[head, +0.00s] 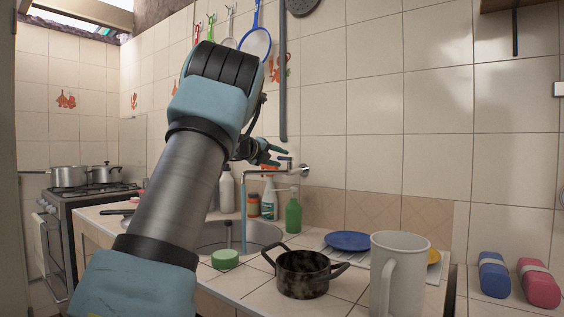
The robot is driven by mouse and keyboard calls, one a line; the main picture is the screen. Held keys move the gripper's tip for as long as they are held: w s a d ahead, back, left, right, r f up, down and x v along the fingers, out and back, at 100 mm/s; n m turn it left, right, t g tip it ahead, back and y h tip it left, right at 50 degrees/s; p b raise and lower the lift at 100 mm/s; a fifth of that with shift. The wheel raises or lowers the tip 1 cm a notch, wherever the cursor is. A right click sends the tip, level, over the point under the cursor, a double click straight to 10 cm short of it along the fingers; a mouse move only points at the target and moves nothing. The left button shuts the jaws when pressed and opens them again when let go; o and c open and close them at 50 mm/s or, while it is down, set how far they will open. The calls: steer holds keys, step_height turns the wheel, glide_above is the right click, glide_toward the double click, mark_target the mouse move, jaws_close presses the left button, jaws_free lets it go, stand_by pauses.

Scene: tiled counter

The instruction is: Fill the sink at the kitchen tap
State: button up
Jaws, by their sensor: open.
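The kitchen tap (305,171) sticks out from the tiled wall, and its thin spout reaches left over the sink. A pale blue vertical strip (243,205), which looks like running water, drops from the spout end toward the sink. The round metal sink (266,234) is set in the counter; my arm hides its left part, and I cannot see a water level. My gripper (276,154) is open just above the spout, close to the tap's top. I cannot tell if it touches the tap.
A green sponge (225,258) and a dark pot (302,274) stand at the sink's front edge. A white mug (397,270) and blue plate (349,241) are to the right. A spray bottle (269,199) and green bottle (293,212) stand below the tap. Utensils hang above.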

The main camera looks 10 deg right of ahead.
steer(key=b+v, duration=0.1)
steer(key=v, duration=0.7)
steer(key=shift+s, duration=0.2)
steer(key=shift+a, duration=0.15)
stand_by(6.8)
